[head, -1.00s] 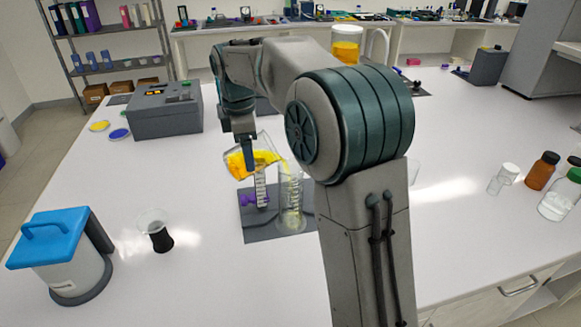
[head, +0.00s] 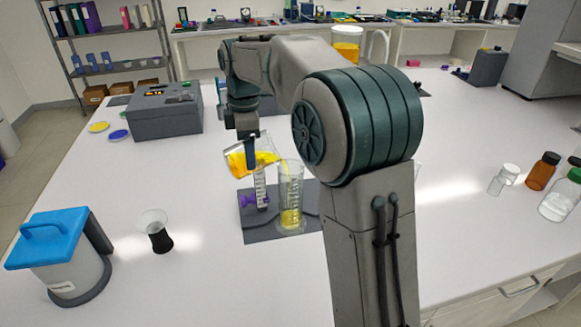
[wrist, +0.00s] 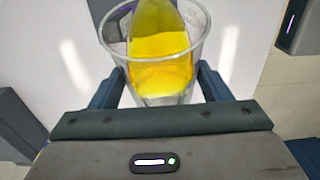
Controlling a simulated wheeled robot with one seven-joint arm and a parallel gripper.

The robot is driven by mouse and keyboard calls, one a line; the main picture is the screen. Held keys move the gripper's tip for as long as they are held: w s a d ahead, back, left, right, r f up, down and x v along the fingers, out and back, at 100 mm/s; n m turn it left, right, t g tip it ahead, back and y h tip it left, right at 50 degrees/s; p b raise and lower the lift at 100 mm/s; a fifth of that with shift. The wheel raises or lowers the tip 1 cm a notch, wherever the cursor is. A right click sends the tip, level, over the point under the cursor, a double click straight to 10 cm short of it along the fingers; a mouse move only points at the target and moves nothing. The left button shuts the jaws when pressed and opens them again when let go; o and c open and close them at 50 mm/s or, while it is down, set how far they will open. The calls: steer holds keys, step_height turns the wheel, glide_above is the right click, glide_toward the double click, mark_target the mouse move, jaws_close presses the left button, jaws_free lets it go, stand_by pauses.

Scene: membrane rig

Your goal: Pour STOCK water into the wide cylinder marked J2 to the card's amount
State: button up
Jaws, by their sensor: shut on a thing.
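My gripper (head: 251,150) is shut on a clear beaker (head: 239,163) of yellow liquid and holds it tilted above the mat. In the wrist view the beaker (wrist: 155,60) sits between my fingers with yellow liquid inside. Its lip is at the mouth of the wide graduated cylinder (head: 290,190), which stands upright with some yellow liquid at its bottom. A narrow graduated cylinder (head: 261,188) stands to its left, partly under the beaker. The markings are too small to read, and I cannot make out the card.
Both cylinders stand on a dark grey mat (head: 262,232). A purple item (head: 248,199) is by the narrow cylinder. A small glass with a black base (head: 159,236) and a blue-lidded device (head: 62,255) stand at the left. Bottles (head: 541,170) stand at the right.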

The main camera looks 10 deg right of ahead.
mark_target(259, 140)
steer(key=shift+d+r+y, duration=0.15)
steer(key=shift+r+y, duration=0.1)
steer(key=shift+y, duration=0.05)
stand_by(0.7)
steer(key=shift+d+r+y, duration=0.3)
steer(key=shift+d+y, duration=0.2)
steer(key=shift+d, duration=0.1)
steer(key=shift+d+r+y, duration=0.25)
steer(key=shift+d+y, duration=0.25)
steer(key=shift+d, duration=0.05)
stand_by(0.9)
steer(key=shift+a+f+h, duration=0.3)
steer(key=shift+a+h, duration=0.15)
steer(key=shift+a, duration=0.15)
steer(key=shift+a+f+h, duration=0.3)
steer(key=shift+a+h, duration=0.15)
steer(key=shift+a, duration=0.15)
steer(key=shift+a+f+h+p, duration=0.15)
steer(key=shift+a+h+p, duration=0.2)
steer(key=shift+h, duration=0.25)
steer(key=shift+a+f+h, duration=0.15)
steer(key=shift+f+h, duration=0.15)
steer(key=shift+f, duration=0.05)
steer(key=shift+d+f, duration=0.1)
steer(key=shift+d, duration=0.15)
steer(key=shift+a+f+h+p, duration=0.4)
steer(key=shift+f+h+p, duration=0.15)
steer(key=shift+h, duration=0.45)
steer(key=shift+f+h, duration=0.3)
